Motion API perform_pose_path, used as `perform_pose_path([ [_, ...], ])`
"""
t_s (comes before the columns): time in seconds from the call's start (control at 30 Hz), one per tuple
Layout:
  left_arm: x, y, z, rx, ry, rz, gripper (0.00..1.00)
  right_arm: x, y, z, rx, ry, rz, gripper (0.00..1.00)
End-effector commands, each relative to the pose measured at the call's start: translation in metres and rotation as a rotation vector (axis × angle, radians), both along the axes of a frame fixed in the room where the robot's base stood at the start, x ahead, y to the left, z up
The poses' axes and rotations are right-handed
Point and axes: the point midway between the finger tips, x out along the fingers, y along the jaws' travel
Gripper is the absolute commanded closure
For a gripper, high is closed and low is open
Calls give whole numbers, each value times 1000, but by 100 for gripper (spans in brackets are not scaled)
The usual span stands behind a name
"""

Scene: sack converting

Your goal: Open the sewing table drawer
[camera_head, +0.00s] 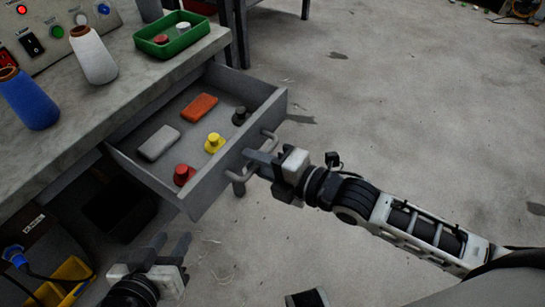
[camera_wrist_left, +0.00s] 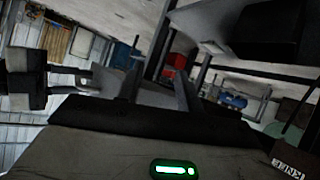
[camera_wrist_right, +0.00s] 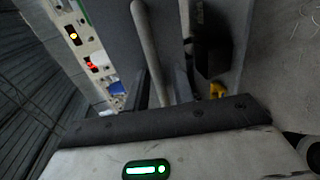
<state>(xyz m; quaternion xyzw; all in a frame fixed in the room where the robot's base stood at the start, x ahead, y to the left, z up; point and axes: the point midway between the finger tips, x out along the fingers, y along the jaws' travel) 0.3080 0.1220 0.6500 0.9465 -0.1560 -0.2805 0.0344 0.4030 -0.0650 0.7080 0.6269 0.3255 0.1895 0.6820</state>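The grey sewing table drawer (camera_head: 240,175) stands pulled well out from under the worktop in the head view. Its front carries a grey bar handle (camera_head: 270,139), which also shows as a long bar in the right wrist view (camera_wrist_right: 148,45). The gripper hides part of the handle. My left gripper (camera_head: 170,245) is open and empty, low in front of the table and apart from the drawer.
The drawer holds a grey block (camera_head: 159,143), an orange block (camera_head: 200,107), and red, yellow and dark knobbed pieces. On the worktop (camera_head: 125,85) are a green tray (camera_head: 172,44), thread cones and a control panel. A yellow bin (camera_head: 65,285) stands below left. Floor to the right is clear.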

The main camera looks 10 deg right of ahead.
Motion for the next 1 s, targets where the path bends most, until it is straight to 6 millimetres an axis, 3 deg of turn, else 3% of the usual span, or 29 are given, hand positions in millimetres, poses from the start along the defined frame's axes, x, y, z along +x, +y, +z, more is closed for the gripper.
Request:
perform_pose_path([
  [0.27,0,1,2,6,-3,-4,64,-7,-8,2,-2,1,-2,75],
  [0.6,2,4,23,12,-41,7,64,-61,-55,17,-4,5,2,75],
  [1.0,-3,11,46,6,-75,35,64,-105,-96,30,-1,5,-1,75],
])
